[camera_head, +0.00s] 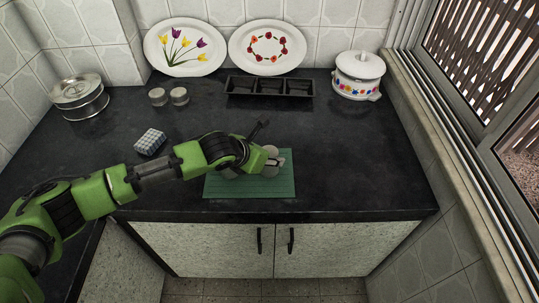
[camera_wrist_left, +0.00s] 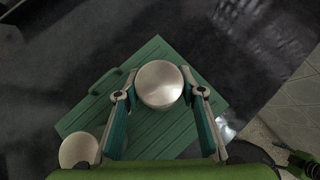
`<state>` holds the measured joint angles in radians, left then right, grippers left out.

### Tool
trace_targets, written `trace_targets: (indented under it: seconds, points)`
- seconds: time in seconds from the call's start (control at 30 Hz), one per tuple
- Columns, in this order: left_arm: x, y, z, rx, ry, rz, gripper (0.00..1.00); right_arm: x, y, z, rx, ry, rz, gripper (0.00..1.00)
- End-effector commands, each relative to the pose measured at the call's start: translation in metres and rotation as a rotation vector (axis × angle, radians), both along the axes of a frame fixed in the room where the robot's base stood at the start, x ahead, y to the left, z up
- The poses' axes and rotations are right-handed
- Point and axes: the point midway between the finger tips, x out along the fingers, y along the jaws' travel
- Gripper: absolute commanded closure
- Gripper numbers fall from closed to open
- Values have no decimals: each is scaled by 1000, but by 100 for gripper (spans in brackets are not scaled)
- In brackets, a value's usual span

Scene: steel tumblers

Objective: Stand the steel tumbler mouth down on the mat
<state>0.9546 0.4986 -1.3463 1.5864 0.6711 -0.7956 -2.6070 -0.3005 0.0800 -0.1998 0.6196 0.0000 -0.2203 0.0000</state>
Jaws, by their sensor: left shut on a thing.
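My left gripper (camera_head: 268,158) is over the right half of the green mat (camera_head: 287,187). In the left wrist view, its two fingers (camera_wrist_left: 160,98) are shut on a steel tumbler (camera_wrist_left: 160,84), one finger on each side. The tumbler shows a smooth, closed round end to the wrist camera; its mouth is hidden. I cannot tell whether it touches the mat. A second steel tumbler (camera_wrist_left: 78,150), also with a closed round end showing, is at the mat's left part. In the head view it is partly hidden under my arm (camera_head: 229,174). My right gripper is not in view.
A checkered block (camera_head: 150,141) lies left of the mat. Two small round-topped containers (camera_head: 168,96), a black compartment tray (camera_head: 270,90), a white lidded pot (camera_head: 358,75) and a steel pot (camera_head: 80,97) stand farther back. The dark counter right of the mat is clear.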

Motion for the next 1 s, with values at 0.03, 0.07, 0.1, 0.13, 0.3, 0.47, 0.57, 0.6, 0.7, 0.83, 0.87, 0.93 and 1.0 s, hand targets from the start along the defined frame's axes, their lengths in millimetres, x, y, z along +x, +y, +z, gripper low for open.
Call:
trace_targets:
  seconds: [0.03,0.07,0.1,0.13,0.3,0.47,0.57,0.6,0.7,0.83,0.87,0.93,1.0]
  points:
    - [0,0,-2,0,0,0,85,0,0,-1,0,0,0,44]
    - [0,0,-3,0,0,0,85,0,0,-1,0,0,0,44]
    - [0,0,-4,0,0,0,85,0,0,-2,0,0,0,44]
    - [0,0,-4,0,0,0,85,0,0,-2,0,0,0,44]
    - [0,0,-6,0,0,0,85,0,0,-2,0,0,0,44]
    - [0,0,-6,0,0,0,48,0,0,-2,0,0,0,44]
    - [0,0,-6,-1,0,-1,44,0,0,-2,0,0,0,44]
    - [0,0,-6,-1,0,-1,44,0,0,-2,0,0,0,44]
    - [0,0,-6,-1,0,-1,44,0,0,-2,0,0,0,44]
    - [0,0,-7,0,0,0,23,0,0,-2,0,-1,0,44]
    - [0,0,-7,0,0,0,16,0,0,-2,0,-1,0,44]
    - [0,0,-7,0,0,0,16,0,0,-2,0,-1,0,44]
    - [0,0,-7,0,0,0,16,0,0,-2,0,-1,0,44]
